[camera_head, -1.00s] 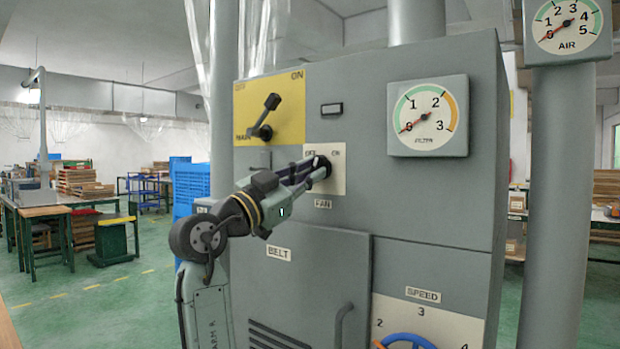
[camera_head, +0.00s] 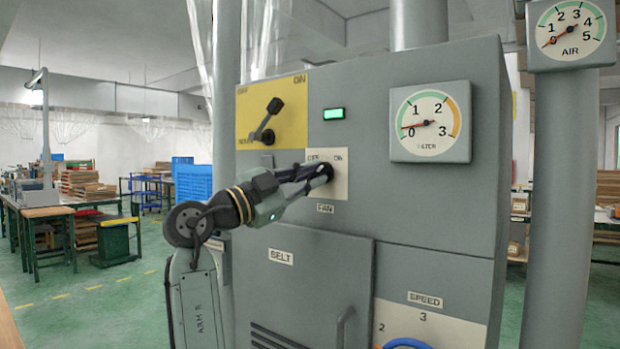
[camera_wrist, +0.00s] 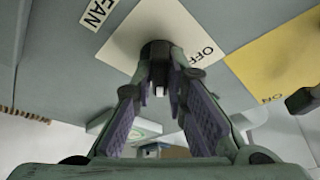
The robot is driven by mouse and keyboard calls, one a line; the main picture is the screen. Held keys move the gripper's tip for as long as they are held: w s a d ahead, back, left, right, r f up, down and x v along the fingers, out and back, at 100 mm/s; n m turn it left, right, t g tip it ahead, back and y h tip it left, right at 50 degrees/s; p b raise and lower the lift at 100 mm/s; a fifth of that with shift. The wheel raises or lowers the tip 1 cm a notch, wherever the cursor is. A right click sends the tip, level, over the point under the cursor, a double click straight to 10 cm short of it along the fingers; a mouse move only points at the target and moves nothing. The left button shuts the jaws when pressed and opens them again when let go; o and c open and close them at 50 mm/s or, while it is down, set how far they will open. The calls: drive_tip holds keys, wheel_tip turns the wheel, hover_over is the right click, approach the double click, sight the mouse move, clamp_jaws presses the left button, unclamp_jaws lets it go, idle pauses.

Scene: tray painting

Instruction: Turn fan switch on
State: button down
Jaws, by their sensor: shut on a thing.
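The fan switch is a black knob (camera_head: 328,168) on a cream plate (camera_head: 341,188) marked OFF and ON, above the FAN label (camera_head: 325,208). My gripper (camera_head: 321,176) reaches it from the left, its fingertips shut on the knob and partly hiding it. In the wrist view the fingertips (camera_wrist: 157,80) close on the black switch (camera_wrist: 157,50), with the word OFF to its right. The knob's exact angle is hard to make out. The indicator lamp (camera_head: 334,114) above the plate glows green.
The main switch lever (camera_head: 269,116) on a yellow plate (camera_head: 293,88) is up and left of the fan switch. The filter gauge (camera_head: 430,122) juts out at the right. Below are the BELT door (camera_head: 315,290) and the blue speed wheel (camera_head: 408,343).

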drive_tip(key=c, duration=1.6)
unclamp_jaws()
drive_tip(key=v, duration=1.2)
drive_tip(key=shift+d, duration=0.1)
